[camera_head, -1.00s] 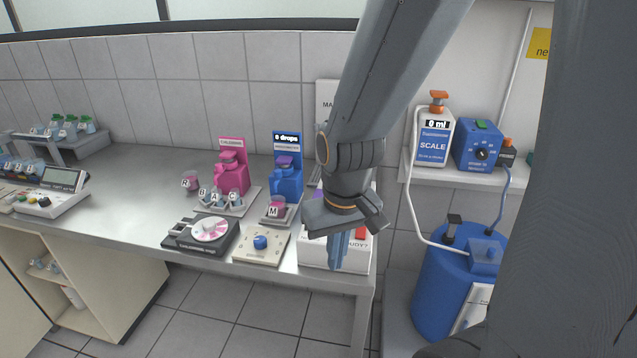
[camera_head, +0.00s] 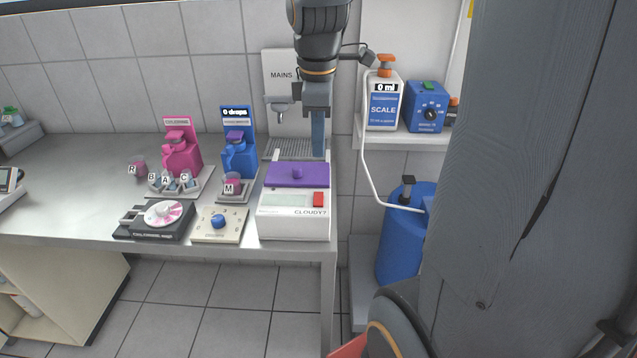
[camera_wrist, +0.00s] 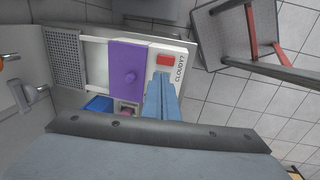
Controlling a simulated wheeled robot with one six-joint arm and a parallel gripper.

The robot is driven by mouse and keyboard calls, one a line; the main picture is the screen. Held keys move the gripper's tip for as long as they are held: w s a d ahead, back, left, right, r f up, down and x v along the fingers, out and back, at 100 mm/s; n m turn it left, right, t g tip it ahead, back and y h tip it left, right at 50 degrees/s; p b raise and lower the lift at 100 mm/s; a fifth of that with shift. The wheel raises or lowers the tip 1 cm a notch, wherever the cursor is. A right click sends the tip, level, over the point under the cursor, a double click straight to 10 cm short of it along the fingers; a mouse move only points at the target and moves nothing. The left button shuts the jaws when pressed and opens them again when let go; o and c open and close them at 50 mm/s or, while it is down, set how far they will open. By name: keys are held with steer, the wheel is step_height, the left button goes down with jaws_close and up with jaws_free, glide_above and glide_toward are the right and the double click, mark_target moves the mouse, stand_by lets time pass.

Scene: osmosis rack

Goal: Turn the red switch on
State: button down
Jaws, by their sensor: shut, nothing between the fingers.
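The red switch (camera_head: 318,199) is a small red block at the front right of the white CLOUDY? device (camera_head: 285,226), beside a pale display window. In the wrist view the red switch (camera_wrist: 165,60) shows just beyond my fingertips. My gripper (camera_head: 318,152) points down, shut and empty, and appears above the back of the device, near its purple lid (camera_head: 292,174). In the wrist view my gripper (camera_wrist: 162,80) overlaps the device front in the picture. A gap to the switch is visible in the head view. I cannot tell which way the switch is set.
A knob plate (camera_head: 220,224) and a black disc comparator (camera_head: 156,219) stand left of the device. Pink (camera_head: 182,150) and blue (camera_head: 238,152) dispensers stand behind. The MAINS tap panel (camera_head: 281,75) is on the wall. A stool (camera_wrist: 235,35) stands on the floor.

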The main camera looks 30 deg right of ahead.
mark_target(317, 194)
steer(key=f, duration=0.4)
steer(key=w+f+p, duration=0.1)
steer(key=f, duration=0.3)
steer(key=f+p, duration=0.1)
steer(key=f, duration=0.3)
steer(key=shift+w+d, duration=0.2)
steer(key=shift+d, duration=0.2)
steer(key=shift+a, duration=0.1)
